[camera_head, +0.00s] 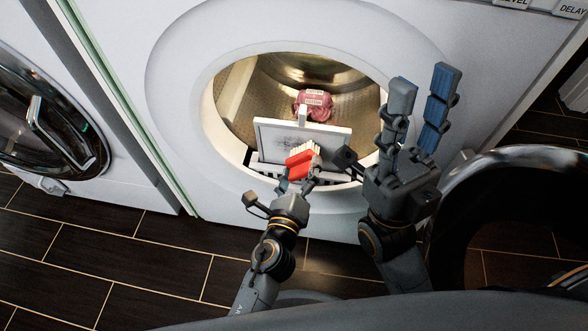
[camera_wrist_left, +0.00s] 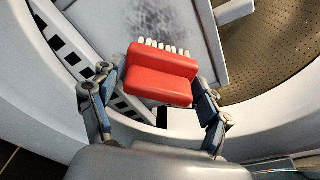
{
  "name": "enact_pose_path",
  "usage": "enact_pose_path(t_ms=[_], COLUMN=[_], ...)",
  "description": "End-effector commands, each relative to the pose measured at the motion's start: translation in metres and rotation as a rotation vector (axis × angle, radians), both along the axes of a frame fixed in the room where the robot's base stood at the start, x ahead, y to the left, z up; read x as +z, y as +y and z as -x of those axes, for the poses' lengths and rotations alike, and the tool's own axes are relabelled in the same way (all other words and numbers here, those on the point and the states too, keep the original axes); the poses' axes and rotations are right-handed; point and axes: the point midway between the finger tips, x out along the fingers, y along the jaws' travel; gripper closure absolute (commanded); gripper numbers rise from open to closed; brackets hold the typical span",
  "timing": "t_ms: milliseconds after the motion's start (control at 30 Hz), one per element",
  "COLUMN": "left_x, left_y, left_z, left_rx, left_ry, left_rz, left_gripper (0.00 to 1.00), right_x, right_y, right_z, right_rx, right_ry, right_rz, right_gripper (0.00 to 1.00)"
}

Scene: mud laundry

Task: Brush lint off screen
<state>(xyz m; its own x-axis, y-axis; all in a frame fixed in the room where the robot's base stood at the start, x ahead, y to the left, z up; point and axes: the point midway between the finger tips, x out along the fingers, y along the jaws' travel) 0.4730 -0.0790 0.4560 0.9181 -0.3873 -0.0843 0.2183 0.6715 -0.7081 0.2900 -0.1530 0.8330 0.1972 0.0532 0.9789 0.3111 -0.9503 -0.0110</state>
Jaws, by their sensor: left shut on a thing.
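The lint screen (camera_head: 335,137) is a white-framed panel standing upright in the front of the dryer opening. Its grey mesh carries a dark lint patch, clearer in the left wrist view (camera_wrist_left: 100,75). My left gripper (camera_head: 302,172) is shut on a red brush (camera_head: 300,160) with white bristles. In the left wrist view the brush (camera_wrist_left: 160,75) sits between both fingers, bristles toward the screen; I cannot tell if they touch it. My right gripper (camera_head: 418,108) is open and empty, fingers pointing up, right of the screen.
A dryer drum (camera_head: 265,98) holds a pink bundle (camera_head: 316,103) with labels behind the screen. A slotted vent (camera_head: 265,168) lies along the opening's lower lip. The open round door (camera_head: 530,158) stands at right. Another machine (camera_head: 45,125) is at left, above dark tiled floor.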

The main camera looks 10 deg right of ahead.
Motion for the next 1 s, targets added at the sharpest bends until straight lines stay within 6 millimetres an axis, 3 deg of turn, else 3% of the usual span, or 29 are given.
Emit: enact_pose_path(t_ms=[200,433,467,1000], left_x=[-0.001,0.001,0.001,0.002], left_y=[-0.019,-0.026,-0.026,0.009], left_z=[0.007,0.006,0.006,-0.003], left_rx=[-0.001,-0.001,-0.001,0.001], left_ry=[-0.002,-0.002,-0.002,-0.003], left_rz=[0.002,0.001,0.001,-0.001], left_gripper=[0.48,0.48,0.52,0.53], right_x=[-0.010,-0.009,-0.009,0.004], right_y=[0.000,0.000,0.000,0.000], right_z=[0.000,0.000,0.000,0.000], right_rx=[0.000,0.000,0.000,-0.001], right_ry=[0.000,0.000,0.000,-0.001], right_rz=[0.000,0.000,0.000,0.000], right_gripper=[0.62,0.62,0.62,0.62])
